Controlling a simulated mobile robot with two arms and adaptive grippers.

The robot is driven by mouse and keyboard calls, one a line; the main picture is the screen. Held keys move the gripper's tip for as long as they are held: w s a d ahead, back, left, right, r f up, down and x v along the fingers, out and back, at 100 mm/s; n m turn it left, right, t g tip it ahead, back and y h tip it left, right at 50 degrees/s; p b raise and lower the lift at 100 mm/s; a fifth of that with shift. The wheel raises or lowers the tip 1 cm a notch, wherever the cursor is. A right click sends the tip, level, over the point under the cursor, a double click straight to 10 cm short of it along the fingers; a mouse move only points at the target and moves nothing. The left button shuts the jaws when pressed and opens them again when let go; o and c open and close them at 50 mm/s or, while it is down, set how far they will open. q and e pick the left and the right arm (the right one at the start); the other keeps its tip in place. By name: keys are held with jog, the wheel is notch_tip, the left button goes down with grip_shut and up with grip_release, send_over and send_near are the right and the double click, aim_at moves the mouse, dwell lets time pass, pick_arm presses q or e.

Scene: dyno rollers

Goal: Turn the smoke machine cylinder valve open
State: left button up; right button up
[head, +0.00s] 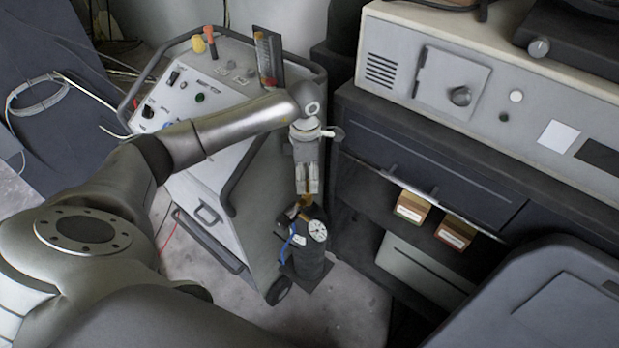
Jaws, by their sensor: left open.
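The smoke machine (235,185) is a white wheeled cart with a sloped control panel, left of centre in the head view. A dark gas cylinder (311,266) stands upright on a ledge at its right side. A round white gauge (318,231) and a blue hose (292,240) are at the cylinder's top. The brass valve (304,205) above the gauge is partly hidden by my left gripper (307,192). My left gripper points down at the valve from above and is open. I cannot tell whether its fingers touch the valve. My right gripper is out of view.
A dark cabinet (430,160) with a grey instrument (480,90) on top stands close to the right. Small boxes (412,207) sit on its shelf. A dark panel (550,300) fills the lower right. Some floor (335,320) is clear below the cylinder.

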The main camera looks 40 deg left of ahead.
aim_at(307, 185)
pick_arm(q)
jog(key=shift+f, duration=1.6)
jog(key=c, duration=1)
jog(key=shift+n, duration=0.8)
jog(key=shift+w+r+n+b, duration=0.15)
jog(key=shift+n+b, duration=0.15)
jog(key=shift+n, duration=1.4)
jog(key=shift+a, duration=0.1)
jog(key=o, duration=1)
